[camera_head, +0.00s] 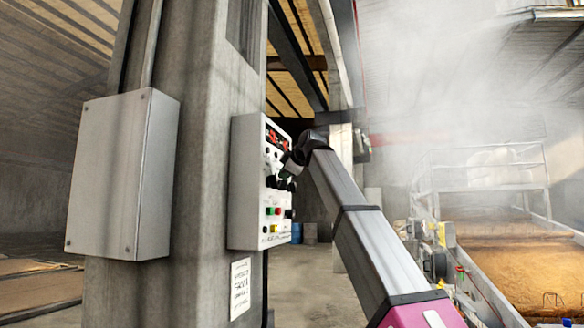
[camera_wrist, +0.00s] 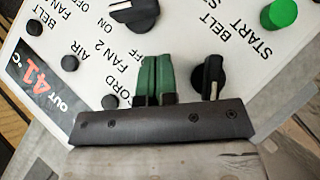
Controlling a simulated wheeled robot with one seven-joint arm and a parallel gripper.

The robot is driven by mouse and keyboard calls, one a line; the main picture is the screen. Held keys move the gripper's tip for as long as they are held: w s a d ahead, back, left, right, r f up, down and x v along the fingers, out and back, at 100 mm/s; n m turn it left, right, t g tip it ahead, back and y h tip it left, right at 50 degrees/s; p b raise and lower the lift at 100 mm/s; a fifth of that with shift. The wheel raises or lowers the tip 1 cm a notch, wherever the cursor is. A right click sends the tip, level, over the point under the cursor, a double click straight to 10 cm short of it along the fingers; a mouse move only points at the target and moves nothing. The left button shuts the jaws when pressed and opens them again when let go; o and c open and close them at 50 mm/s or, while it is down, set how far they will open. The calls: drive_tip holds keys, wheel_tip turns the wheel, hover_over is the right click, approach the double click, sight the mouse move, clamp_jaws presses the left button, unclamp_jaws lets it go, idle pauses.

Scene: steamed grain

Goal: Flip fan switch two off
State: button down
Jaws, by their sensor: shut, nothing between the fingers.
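The white control panel (camera_head: 243,190) is fixed to the concrete column and is seen at a steep angle in the head view. In the wrist view its face (camera_wrist: 75,20) is turned, with "FAN 2", "ON" and "OFF" lettering. One black rotary switch (camera_wrist: 135,12) shows at the top, and another (camera_wrist: 210,77) just right of my fingers. I cannot tell for sure which one is fan switch two. My gripper (camera_wrist: 157,75) has green fingers, shut with nothing between them, close to the panel face between these switches. Contact cannot be judged. The fingers and gripper body hide part of the panel.
A green button (camera_wrist: 280,13) lies at the upper right of the wrist view. Small black knobs and a red "41" display (camera_wrist: 38,80) are on the left. A grey box (camera_head: 115,180) is on the column. A grain bed (camera_head: 530,265) steams at the right.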

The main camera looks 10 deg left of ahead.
sight(284, 190)
drive_tip(key=shift+w+f, duration=1.45)
drive_tip(key=shift+w, duration=0.25)
drive_tip(key=shift+f+n+t, duration=0.35)
drive_tip(key=shift+n+t, duration=0.15)
drive_tip(key=shift+t, duration=0.1)
drive_tip(key=shift+s+f+n+t+y, duration=0.1)
drive_tip(key=shift+f+n+t+y, duration=0.45)
drive_tip(key=shift+t, duration=0.25)
drive_tip(key=shift+w+f+n+t+y, duration=0.2)
drive_tip(key=shift+f+n+t+y, duration=0.15)
drive_tip(key=shift+n+t, duration=0.55)
drive_tip(key=n+t+y, duration=0.1)
drive_tip(key=w+f+n+t, duration=0.1)
drive_tip(key=shift+n+y, duration=0.35)
drive_tip(key=shift+y, duration=0.05)
drive_tip(key=shift+w+f, duration=0.15)
drive_tip(key=shift+w, duration=0.2)
drive_tip(key=shift+s, duration=0.1)
